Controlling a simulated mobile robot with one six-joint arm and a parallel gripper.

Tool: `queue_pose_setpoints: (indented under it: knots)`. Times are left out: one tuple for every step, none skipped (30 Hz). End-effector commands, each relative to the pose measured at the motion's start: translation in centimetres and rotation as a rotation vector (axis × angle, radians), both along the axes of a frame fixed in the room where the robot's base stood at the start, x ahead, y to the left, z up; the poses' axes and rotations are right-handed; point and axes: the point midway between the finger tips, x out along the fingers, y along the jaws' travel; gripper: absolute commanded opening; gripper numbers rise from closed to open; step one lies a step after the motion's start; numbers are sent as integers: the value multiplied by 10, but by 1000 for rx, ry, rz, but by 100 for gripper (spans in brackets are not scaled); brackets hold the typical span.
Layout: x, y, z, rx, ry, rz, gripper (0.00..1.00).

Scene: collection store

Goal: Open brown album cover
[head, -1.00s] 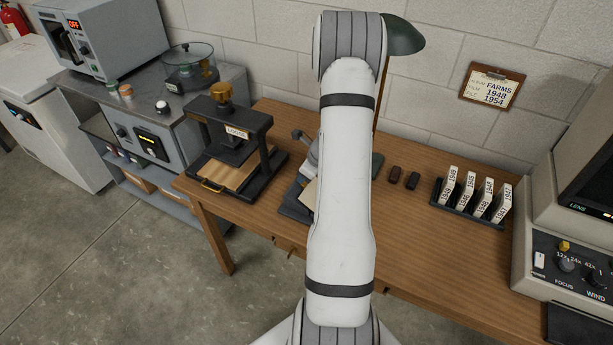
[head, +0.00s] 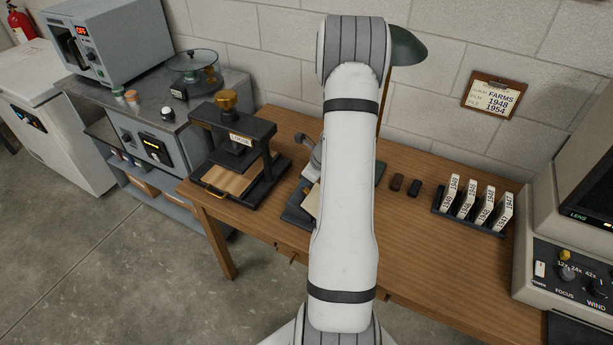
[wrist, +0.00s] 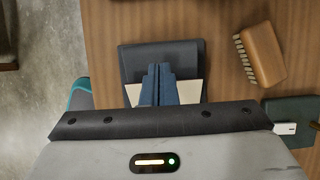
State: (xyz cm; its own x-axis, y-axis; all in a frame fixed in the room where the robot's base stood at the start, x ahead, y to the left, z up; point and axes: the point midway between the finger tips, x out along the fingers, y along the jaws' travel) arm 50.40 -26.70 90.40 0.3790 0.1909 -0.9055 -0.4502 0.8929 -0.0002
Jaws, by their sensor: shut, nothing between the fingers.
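In the wrist view, a flat dark grey cover or board (wrist: 160,58) lies on the wooden table, with cream pages (wrist: 191,91) at its near edge. I see no clearly brown cover; the dark piece with cream pages may be the album. My gripper (wrist: 157,72) is shut, its blue fingers together and empty over the middle of the dark piece and pages. Whether the fingertips touch it, I cannot tell. In the head view, part of the dark piece (head: 292,216) and a cream page (head: 311,203) show left of my arm, which hides the rest.
A wooden brush (wrist: 259,54) lies right of the dark piece; a dark green item (wrist: 292,110) is nearer. A press (head: 258,135) stands left on the table (head: 400,240).

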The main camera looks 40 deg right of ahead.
Motion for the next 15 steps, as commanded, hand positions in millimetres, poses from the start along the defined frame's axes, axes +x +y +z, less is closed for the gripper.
queue_pose_setpoints:
  knots:
    - [-1, 0, 3, 0, 0, 0, 0]
    - [-1, -1, 5, 0, 0, 0, 0]
    - [-2, -2, 9, 0, 0, 1, 0]
    - [-3, -2, 13, 0, 0, 1, 0]
    - [-4, -3, 17, -1, 0, 2, 0]
    - [-6, -4, 24, -1, -2, 1, 0]
    - [-8, -5, 29, -1, -2, 2, 0]
    - [-10, -7, 35, -1, -2, 2, 0]
    - [-12, -9, 43, -2, -1, 1, 0]
    - [-10, -8, 45, -4, -4, 5, 0]
    - [-7, -7, 52, -5, -6, 6, 0]
    - [-5, -6, 61, -5, -6, 5, 0]
    - [-4, -6, 68, -5, -6, 4, 0]
    - [-3, -5, 74, -5, -5, 6, 0]
    - [-1, -4, 83, -5, -5, 5, 0]
